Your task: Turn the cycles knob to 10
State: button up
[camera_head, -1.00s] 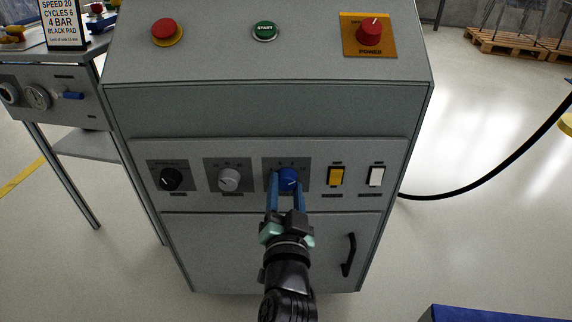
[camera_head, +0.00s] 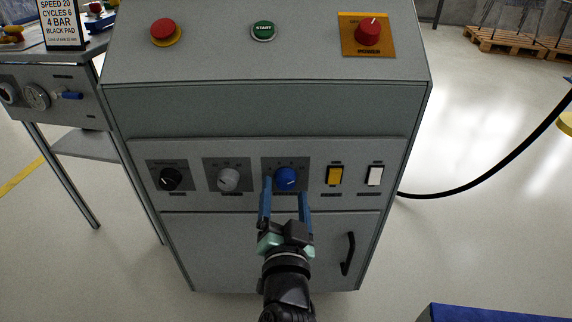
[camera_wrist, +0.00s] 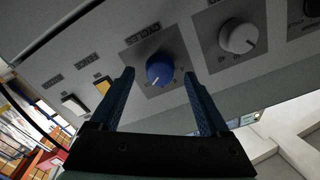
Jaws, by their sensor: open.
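The blue knob (camera_head: 286,179) sits on a dark square plate on the machine's front panel, and it also shows in the wrist view (camera_wrist: 159,71).
A yellow switch (camera_head: 335,175) and a white switch (camera_head: 375,176) are right of the blue knob. A door handle (camera_head: 348,254) sticks out below. The red button (camera_head: 166,32), green START button (camera_head: 263,31) and red POWER knob (camera_head: 368,32) are on top. A sign (camera_head: 63,24) reads "CYCLES 6".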

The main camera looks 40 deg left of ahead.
jog(key=v, duration=1.1)
